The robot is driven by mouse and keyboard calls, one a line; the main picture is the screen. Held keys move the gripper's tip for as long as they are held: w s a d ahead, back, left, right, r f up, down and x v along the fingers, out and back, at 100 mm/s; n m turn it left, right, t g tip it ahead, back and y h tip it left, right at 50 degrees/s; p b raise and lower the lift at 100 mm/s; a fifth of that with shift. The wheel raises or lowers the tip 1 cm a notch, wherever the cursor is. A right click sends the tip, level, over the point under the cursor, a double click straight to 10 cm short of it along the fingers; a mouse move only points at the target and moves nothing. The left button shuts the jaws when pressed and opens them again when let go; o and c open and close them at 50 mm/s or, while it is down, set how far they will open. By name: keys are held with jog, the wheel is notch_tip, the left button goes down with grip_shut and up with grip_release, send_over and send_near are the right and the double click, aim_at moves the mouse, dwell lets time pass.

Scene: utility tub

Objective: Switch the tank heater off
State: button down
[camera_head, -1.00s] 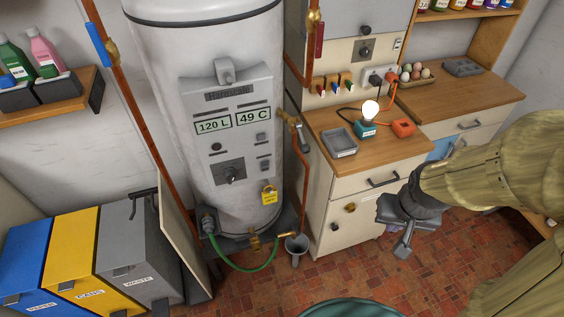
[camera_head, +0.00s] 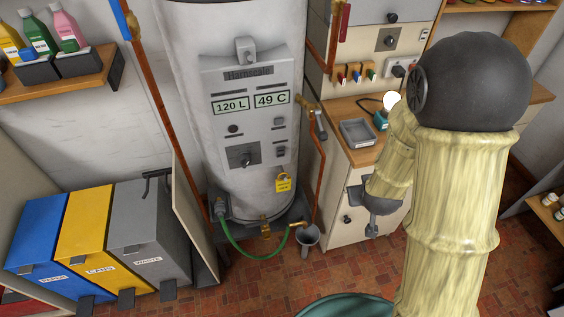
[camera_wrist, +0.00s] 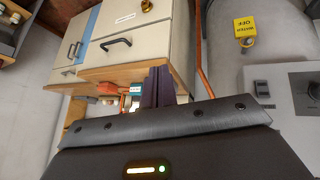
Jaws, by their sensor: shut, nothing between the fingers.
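The white tank heater (camera_head: 188,70) stands upright in the middle of the head view. Its grey front panel (camera_head: 215,90) has displays reading 120 L and 49 C, a dark rotary knob (camera_head: 243,156) and small switches (camera_head: 280,152) to the right. A yellow tag (camera_head: 283,183) hangs at the panel's lower right corner. My gripper (camera_head: 371,231) is shut and empty, right of the tank, in front of the cabinet. In the wrist view its fingers (camera_wrist: 158,86) are together; a rocker switch (camera_wrist: 262,88) and part of the knob (camera_wrist: 312,90) show at the right.
A wooden-topped cabinet (camera_head: 335,226) stands right of the tank, partly behind my arm. Copper pipes (camera_head: 153,90) flank the tank; a green hose (camera_head: 250,254) runs low in front. Bins (camera_head: 150,215) and a board (camera_head: 190,220) stand left.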

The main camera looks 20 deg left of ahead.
jog(key=w+a+f+n+t+b, duration=0.1)
jog(key=w+a+f+n+t, duration=0.2)
jog(key=a+f+n, duration=0.15)
jog(key=s+a+f+n+t+y+b, duration=0.1)
jog(key=s+a+n+t+y, duration=0.2)
jog(key=a+n+y, duration=0.2)
jog(key=s+a+f+n+t+y+b, duration=0.1)
jog(key=s+a+n+t+y, duration=0.2)
jog(key=a+n, duration=0.6)
jog(key=shift+s+f+n+y+b, duration=0.15)
jog(key=shift+s+n+y+b, duration=0.4)
jog(key=shift+y, duration=0.45)
jog(key=shift+w+a, duration=0.1)
jog(key=shift+w, duration=0.05)
jog(key=p, duration=0.4)
send_near(280, 152)
jog(key=x, duration=0.6)
jog(key=shift+w+a, duration=0.3)
